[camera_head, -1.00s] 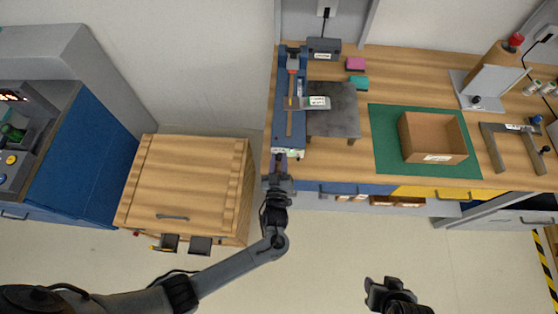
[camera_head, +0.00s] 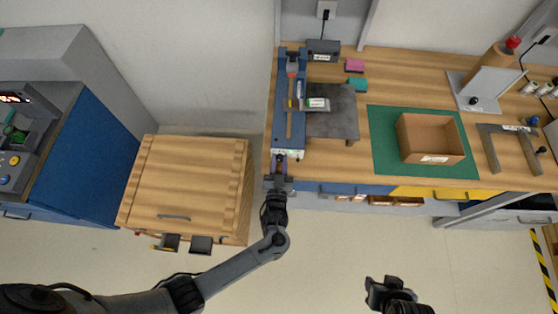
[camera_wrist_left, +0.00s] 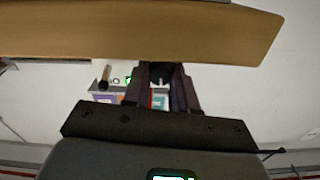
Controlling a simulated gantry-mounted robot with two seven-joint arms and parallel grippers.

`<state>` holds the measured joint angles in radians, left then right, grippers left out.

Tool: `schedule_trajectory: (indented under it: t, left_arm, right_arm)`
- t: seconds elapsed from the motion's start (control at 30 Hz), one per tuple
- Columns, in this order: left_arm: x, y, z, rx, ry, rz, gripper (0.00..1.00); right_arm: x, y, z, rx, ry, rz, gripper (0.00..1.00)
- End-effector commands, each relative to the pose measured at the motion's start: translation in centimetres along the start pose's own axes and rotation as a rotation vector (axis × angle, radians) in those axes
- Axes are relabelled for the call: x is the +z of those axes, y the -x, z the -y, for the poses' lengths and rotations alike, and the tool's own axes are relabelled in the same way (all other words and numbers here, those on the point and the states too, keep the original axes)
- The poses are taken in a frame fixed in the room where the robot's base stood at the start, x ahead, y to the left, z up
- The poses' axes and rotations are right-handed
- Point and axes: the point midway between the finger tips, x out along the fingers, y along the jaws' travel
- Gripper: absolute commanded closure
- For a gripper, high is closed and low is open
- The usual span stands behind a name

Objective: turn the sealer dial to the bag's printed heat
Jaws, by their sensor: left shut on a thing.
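The blue sealer (camera_head: 288,118) stands at the left end of the workbench, its small control panel facing the front edge. The bag (camera_head: 318,104), pale with a white and green label, lies by the sealer's bar over a grey plate; its print is too small to read. My left gripper (camera_head: 281,165) is at the sealer's front. In the left wrist view its fingers (camera_wrist_left: 163,90) are shut on the dark dial (camera_wrist_left: 160,70), which they partly hide. The dial's setting cannot be read. My right gripper (camera_head: 384,285) appears open and empty, over the floor.
A green mat (camera_head: 385,155) with an open cardboard box (camera_head: 433,159) lies right of the grey plate (camera_head: 345,125). A wooden-lidded cart (camera_head: 190,180) stands left of the bench. The floor before the bench is clear.

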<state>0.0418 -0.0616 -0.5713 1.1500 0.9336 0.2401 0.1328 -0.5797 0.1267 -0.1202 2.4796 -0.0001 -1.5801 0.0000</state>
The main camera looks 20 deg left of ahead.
Motion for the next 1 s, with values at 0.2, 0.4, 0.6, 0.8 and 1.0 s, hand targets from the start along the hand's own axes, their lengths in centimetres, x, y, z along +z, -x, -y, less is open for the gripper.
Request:
schedule_trajectory:
  t: [0.2, 0.4, 0.6, 0.8, 1.0]
  left_arm:
    - [0.03, 0.01, 0.0, -0.001, -0.094, 0.003, 1.0]
    - [0.06, 0.01, -0.04, 0.0, -0.128, 0.002, 1.0]
    - [0.09, 0.01, -0.03, 0.0, -0.133, 0.002, 1.0]
    - [0.1, 0.01, -0.02, 0.0, -0.133, 0.002, 0.69]
    - [0.08, 0.01, -0.03, 0.0, -0.132, 0.002, 0.48]
  right_arm:
    - [-0.15, 0.43, 0.04, -0.002, -0.002, 0.0, 0.57]
    - [-0.21, 0.52, 0.14, -0.005, -0.007, -0.001, 0.57]
    - [-0.22, 0.52, 0.22, -0.008, -0.01, -0.002, 0.57]
    - [-0.22, 0.52, 0.22, -0.008, -0.01, -0.002, 0.57]
    - [-0.21, 0.52, 0.19, -0.007, -0.009, -0.001, 0.57]
